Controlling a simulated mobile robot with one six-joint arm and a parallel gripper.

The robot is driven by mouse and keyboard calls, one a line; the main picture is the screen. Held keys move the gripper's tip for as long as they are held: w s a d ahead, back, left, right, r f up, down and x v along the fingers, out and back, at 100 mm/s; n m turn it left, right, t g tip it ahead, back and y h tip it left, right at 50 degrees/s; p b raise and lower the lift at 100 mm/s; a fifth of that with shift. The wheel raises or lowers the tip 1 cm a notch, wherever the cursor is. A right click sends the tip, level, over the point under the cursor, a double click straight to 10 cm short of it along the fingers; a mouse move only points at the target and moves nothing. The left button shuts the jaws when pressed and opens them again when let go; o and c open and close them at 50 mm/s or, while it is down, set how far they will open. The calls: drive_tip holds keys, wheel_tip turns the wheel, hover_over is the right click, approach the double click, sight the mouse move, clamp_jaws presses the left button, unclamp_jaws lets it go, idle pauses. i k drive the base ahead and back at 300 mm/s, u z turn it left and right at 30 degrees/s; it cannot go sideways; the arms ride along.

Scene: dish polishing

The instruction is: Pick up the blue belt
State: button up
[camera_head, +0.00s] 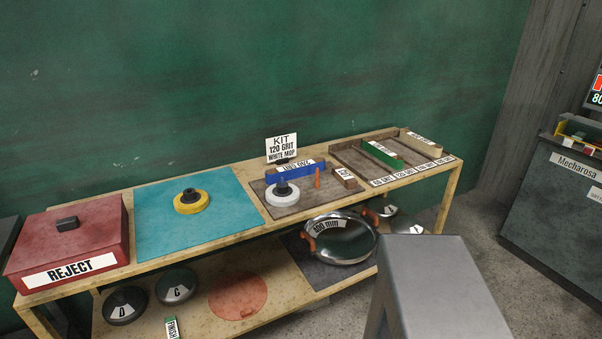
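The blue belt (291,174) is a long, low blue bar with a white label on top. Its print is too small to read surely. My gripper is not in view.
A brown tray (352,157) at right holds green (381,154) and beige (418,142) bars. A yellow mop (191,203) rests on the blue mat (230,221); the red REJECT box (90,235) is left.

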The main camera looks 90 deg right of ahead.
sight(303, 168)
drive_tip(key=z, duration=0.1)
drive_tip(key=k, duration=0.7)
drive_tip(key=z, duration=0.8)
drive_tip(key=k, duration=1.15)
drive_tip(key=u, duration=0.1)
drive_tip(key=i, duration=0.95)
drive_tip(key=z, duration=0.05)
